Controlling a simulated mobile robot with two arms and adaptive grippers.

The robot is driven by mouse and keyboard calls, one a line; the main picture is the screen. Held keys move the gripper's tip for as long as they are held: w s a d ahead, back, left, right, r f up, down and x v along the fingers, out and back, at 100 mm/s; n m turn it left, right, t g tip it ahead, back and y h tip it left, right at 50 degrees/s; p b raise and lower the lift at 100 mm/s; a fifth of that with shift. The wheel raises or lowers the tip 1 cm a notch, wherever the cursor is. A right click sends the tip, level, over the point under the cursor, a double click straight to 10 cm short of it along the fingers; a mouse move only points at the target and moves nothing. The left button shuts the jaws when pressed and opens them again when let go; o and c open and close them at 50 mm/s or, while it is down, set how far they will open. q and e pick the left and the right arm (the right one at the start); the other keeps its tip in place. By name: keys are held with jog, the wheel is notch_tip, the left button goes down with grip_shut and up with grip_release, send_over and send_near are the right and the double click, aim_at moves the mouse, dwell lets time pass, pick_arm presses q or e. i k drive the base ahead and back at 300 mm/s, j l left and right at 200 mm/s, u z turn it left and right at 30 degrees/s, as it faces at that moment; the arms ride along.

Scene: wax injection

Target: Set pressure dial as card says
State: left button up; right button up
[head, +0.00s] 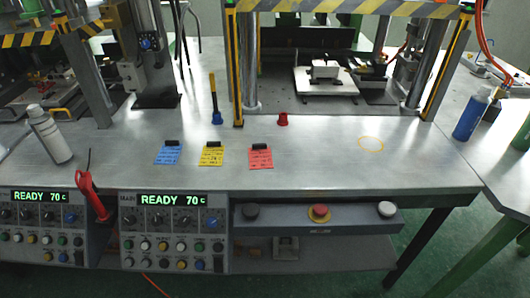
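A blue card (168,155), a yellow card (211,157) and a red card (261,159) lie in a row on the metal table, each with a black clip at its top edge. Their writing is too small to read. Below the table's front edge is a control panel (174,251) with a green "READY 70 C" display (172,200). It has a row of dark dials and a blue-capped dial (212,222). A similar panel (40,248) stands at the left. I cannot tell which dial is for pressure. Neither gripper is in view.
A red-handled tool (92,195) rests by the left panel. A red emergency button (319,211) sits on the front bar. A grey bottle (50,135), a blue bottle (471,115) and a red cap (282,119) stand around. The right table front is clear.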

aim_at(130, 220)
jog(key=u, duration=1.15)
